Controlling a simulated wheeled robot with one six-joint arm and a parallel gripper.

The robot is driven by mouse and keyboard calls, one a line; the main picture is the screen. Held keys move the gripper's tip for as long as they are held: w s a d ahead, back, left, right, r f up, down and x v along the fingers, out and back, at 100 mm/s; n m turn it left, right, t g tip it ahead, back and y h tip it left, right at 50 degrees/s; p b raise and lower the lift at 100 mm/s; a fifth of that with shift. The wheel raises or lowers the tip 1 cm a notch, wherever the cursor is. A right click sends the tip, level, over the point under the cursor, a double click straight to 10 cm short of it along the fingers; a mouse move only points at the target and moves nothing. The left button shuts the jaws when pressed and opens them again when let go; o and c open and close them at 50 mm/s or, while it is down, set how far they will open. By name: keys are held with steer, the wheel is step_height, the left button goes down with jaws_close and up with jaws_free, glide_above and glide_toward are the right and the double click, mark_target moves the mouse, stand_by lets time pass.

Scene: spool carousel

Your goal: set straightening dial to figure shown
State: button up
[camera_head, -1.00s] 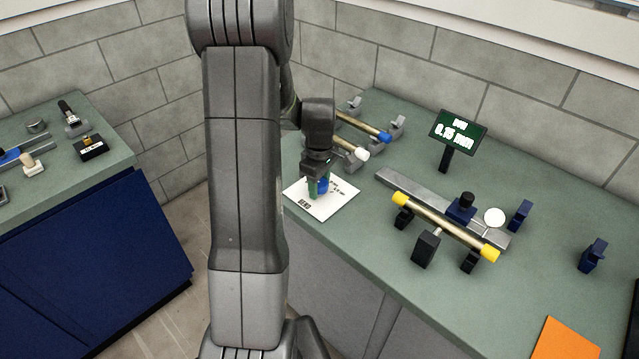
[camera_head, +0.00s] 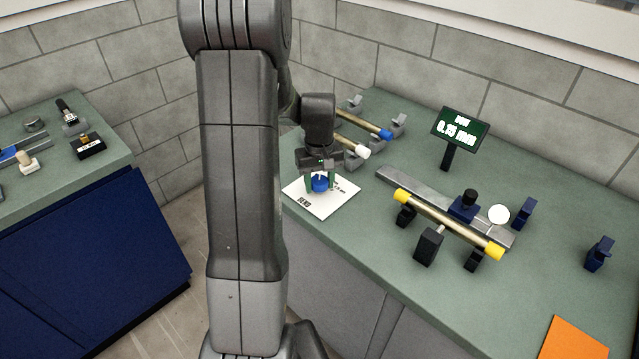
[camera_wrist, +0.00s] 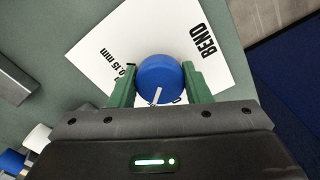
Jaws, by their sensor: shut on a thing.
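The blue dial (camera_head: 320,184) sits on a white card (camera_head: 336,206) at the near left of the right-hand bench. In the wrist view the blue dial (camera_wrist: 160,78) has a pale pointer line toward the lower edge, and the card (camera_wrist: 215,45) reads "BEND" and "0.15 mm". My gripper (camera_head: 320,181) points down over the dial. Its green fingers (camera_wrist: 161,84) stand on both sides of the dial and are shut on it. Part of the card's scale is hidden by the dial and gripper. The display (camera_head: 460,129) on a post shows a figure that looks like 0.15 mm.
A brass rod with yellow ends (camera_head: 447,225) lies across dark supports at the right. Rods with blue (camera_head: 386,134) and white (camera_head: 362,151) ends lie in holders behind my gripper. An orange sheet (camera_head: 572,340) lies at the front right. Another bench (camera_head: 90,165) with small tools is left.

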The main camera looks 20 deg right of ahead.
steer(key=m, duration=0.4)
steer(key=shift+m+b, duration=0.4)
steer(key=m, duration=0.3)
steer(key=shift+m, duration=0.3)
steer(key=m+b, duration=0.1)
steer(key=m, duration=0.2)
steer(key=shift+m, duration=0.3)
steer(key=shift+w+r+m, duration=0.1)
steer(key=shift+m, duration=1.7)
steer(key=o, duration=1)
